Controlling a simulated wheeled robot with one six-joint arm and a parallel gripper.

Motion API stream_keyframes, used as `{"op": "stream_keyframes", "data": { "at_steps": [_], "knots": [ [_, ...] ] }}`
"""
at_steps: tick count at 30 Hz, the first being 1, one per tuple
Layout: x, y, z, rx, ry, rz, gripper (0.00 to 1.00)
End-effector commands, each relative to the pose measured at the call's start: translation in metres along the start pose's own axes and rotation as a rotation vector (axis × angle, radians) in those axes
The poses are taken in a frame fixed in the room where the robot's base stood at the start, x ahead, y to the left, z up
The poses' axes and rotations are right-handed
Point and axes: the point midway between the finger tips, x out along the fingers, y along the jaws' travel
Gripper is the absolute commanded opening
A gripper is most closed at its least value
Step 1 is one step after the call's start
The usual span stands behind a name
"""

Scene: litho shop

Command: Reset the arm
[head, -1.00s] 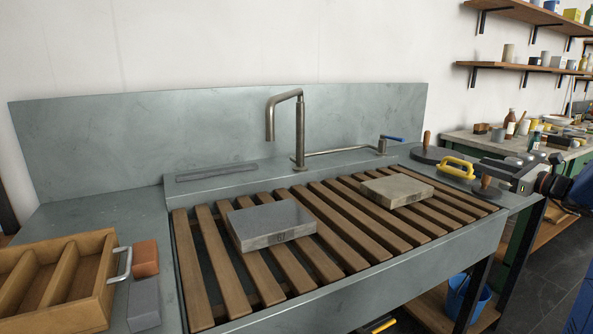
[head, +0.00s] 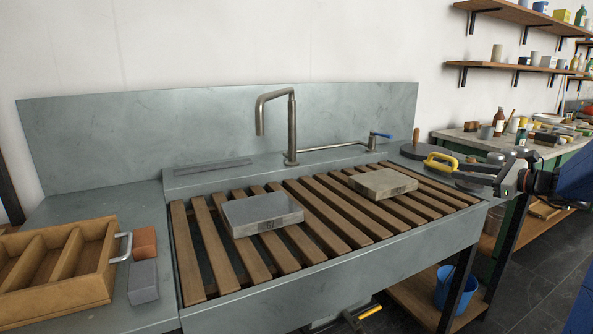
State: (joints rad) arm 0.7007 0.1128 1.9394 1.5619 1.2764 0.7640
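My arm reaches in from the right edge in the head view. My gripper (head: 484,174) points left, over the right end of the sink, beside a dark round tool with a yellow handle (head: 440,163). The gripper overlaps part of that tool in the picture. I cannot tell whether they touch. The fingers are small and dark, so their opening is unclear. Nothing is clearly seen held in them.
A dark grey stone slab (head: 262,213) and a paler slab (head: 383,183) lie on the wooden slats (head: 315,238). A tap (head: 291,130) rises behind them. A wooden tray (head: 58,300), a red-brown block (head: 144,243) and a grey block (head: 143,281) sit left. A blue bucket (head: 449,287) stands below right.

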Motion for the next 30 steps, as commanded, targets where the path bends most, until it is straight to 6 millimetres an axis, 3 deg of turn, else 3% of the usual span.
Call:
{"op": "stream_keyframes", "data": {
  "at_steps": [5,14,21,30],
  "knots": [
    [0.013,0.054,0.014,-0.112,0.060,0.100,0.30],
    [0.017,0.200,0.031,-0.468,0.205,0.382,0.30],
    [-0.013,0.306,0.025,-0.809,0.296,0.619,0.30],
    [-0.075,0.401,0.002,-1.268,0.365,0.899,0.30]
  ]
}}
